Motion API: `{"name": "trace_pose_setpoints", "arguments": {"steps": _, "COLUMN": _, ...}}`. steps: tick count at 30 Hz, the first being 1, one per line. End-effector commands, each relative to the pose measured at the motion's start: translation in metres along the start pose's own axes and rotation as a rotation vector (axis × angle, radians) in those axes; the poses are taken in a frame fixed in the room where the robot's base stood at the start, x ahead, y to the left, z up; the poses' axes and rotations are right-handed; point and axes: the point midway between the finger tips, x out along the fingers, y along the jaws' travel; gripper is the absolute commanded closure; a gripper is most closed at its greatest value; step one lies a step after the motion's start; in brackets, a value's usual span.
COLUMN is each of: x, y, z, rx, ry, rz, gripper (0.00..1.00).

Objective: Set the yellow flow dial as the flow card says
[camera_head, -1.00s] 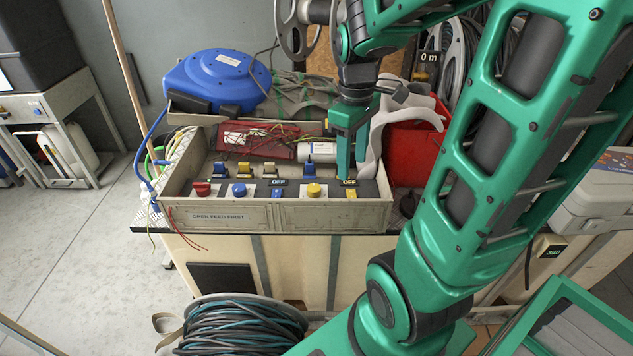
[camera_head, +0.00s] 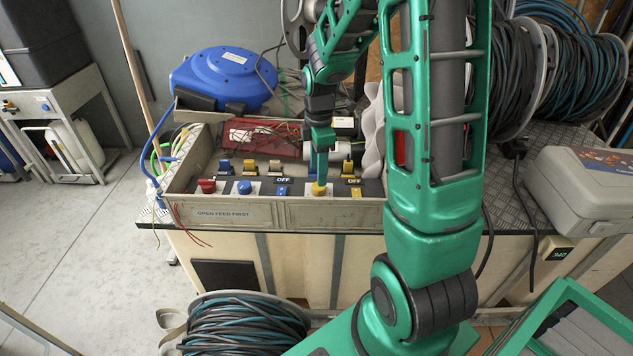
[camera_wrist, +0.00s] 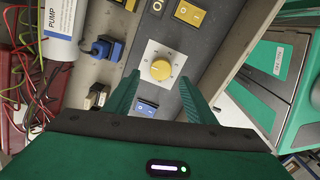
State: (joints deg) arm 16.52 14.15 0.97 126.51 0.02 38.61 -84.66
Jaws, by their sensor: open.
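The yellow flow dial (camera_wrist: 161,69) is a round knob on a white square plate with scale marks, in the wrist view. In the head view the dial (camera_head: 318,189) shows just below my gripper (camera_head: 321,170) and is partly covered by it. In the wrist view my gripper (camera_wrist: 160,95) is open, its two green fingers pointing toward the dial, one on either side of its plate. I cannot tell whether they touch the dial. The dial's pointer setting is too small to read. I cannot make out a flow card with certainty.
The panel box (camera_head: 235,213) also holds a red knob (camera_head: 207,186), a blue knob (camera_head: 244,187), rocker switches and "OFF" displays. In the wrist view a blue rocker (camera_wrist: 146,107) and a yellow rocker (camera_wrist: 189,13) flank the dial. A grey case (camera_head: 580,190) stands at right.

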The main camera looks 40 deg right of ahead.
Motion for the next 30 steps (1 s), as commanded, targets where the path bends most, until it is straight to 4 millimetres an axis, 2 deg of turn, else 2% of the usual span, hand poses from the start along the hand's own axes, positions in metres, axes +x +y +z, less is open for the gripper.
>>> {"name": "trace_pose_setpoints", "arguments": {"steps": 3, "x": 0.021, "y": -0.001, "z": 0.0, "rx": 0.0, "ry": -0.001, "rz": -0.005, "gripper": 0.5}}
{"name": "trace_pose_setpoints", "arguments": {"steps": 9, "x": 0.043, "y": -0.001, "z": 0.0, "rx": 0.001, "ry": -0.001, "rz": -0.002, "gripper": 0.5}}
{"name": "trace_pose_setpoints", "arguments": {"steps": 21, "x": 0.051, "y": -0.001, "z": 0.0, "rx": 0.001, "ry": -0.001, "rz": -0.001, "gripper": 0.5}}
{"name": "trace_pose_setpoints", "arguments": {"steps": 22, "x": 0.051, "y": -0.001, "z": 0.0, "rx": 0.001, "ry": -0.001, "rz": -0.001, "gripper": 0.52}}
{"name": "trace_pose_setpoints", "arguments": {"steps": 27, "x": 0.051, "y": 0.0, "z": 0.0, "rx": 0.001, "ry": -0.001, "rz": 0.0, "gripper": 0.91}}
{"name": "trace_pose_setpoints", "arguments": {"steps": 30, "x": 0.05, "y": 0.0, "z": 0.0, "rx": 0.002, "ry": -0.001, "rz": 0.0, "gripper": 0.91}}
